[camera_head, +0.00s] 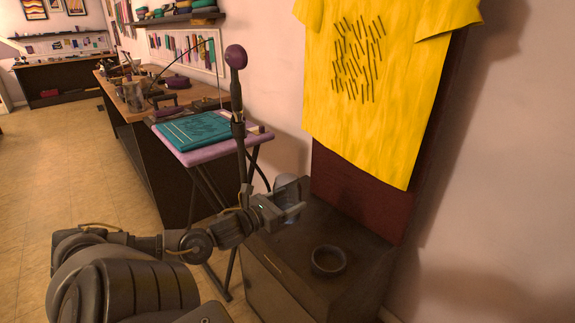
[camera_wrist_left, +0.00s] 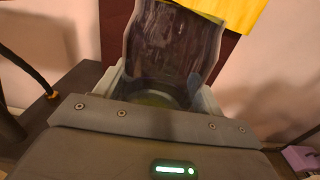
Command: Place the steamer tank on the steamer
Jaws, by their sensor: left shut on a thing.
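The steamer tank (camera_head: 286,182) is a see-through, smoky container. My left gripper (camera_head: 294,200) is shut on it and holds it above the left back part of a dark box. In the left wrist view the tank (camera_wrist_left: 175,45) stands upright between the two fingers (camera_wrist_left: 162,97), its rounded lower end low between them. The dark box, which looks like the steamer (camera_head: 285,238), has a raised round ring (camera_head: 329,261) on its top. The ring is empty and lies to the right of and nearer than the tank. My right gripper is not in view.
A yellow shirt (camera_head: 385,85) hangs on a dark red board (camera_head: 350,190) behind the box. A purple-topped ironing stand (camera_head: 215,152) with a folded teal cloth (camera_head: 198,130) is at the left. A pole with a purple knob (camera_head: 236,57) rises behind my gripper. Open floor (camera_head: 70,170) lies far left.

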